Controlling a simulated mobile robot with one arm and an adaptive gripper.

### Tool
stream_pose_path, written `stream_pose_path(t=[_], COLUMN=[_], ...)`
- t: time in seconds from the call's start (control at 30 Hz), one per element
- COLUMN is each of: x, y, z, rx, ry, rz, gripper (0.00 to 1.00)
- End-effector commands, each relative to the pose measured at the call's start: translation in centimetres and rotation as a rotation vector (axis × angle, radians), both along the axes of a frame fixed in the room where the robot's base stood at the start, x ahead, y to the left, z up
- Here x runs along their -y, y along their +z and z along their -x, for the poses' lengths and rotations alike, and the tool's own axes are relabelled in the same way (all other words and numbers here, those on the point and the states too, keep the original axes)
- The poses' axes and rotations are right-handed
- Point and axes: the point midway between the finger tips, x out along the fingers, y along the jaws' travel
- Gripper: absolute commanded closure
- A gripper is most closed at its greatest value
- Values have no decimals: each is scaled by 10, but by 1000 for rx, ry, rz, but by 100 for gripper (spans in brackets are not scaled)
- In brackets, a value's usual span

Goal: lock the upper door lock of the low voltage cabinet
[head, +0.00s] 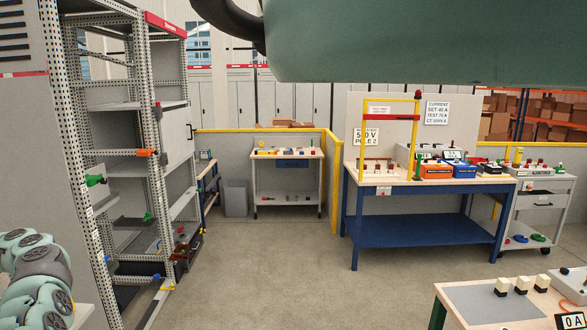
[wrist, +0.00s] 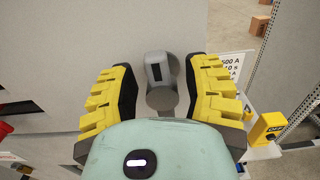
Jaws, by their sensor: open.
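In the wrist view, a grey door lock (wrist: 155,62) sits on a plain light grey cabinet door (wrist: 80,35). It has a blocky grey head with a dark upright slot and a rounded grey part below it. My gripper (wrist: 160,78) has its two yellow and black fingers spread to the left and right of the lock. The fingers are open and hold nothing; I cannot tell whether either touches the lock. The lower part of the lock is partly hidden by my gripper's body. The head view does not show the lock or my gripper.
In the wrist view, a white sign (wrist: 231,68) and a yellow box (wrist: 268,128) are to the right. In the head view, an open perforated-frame cabinet (head: 143,80) stands left. A blue workbench (head: 425,187) stands right; the floor (head: 270,260) between is clear.

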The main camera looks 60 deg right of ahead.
Motion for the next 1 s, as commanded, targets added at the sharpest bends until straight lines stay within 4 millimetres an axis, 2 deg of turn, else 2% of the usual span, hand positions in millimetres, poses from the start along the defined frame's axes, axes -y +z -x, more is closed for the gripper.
stream_pose_path(t=[0.2, 0.23, 0.73, 1.0], x=[0, 0, 0, 0], y=[0, 0, 0, 0], z=[0, 0, 0, 0], rx=[0, 0, 0, 0], ry=[0, -1, -1, -1], rz=[0, 0, -1, -2], gripper=[52, 48, 99, 100])
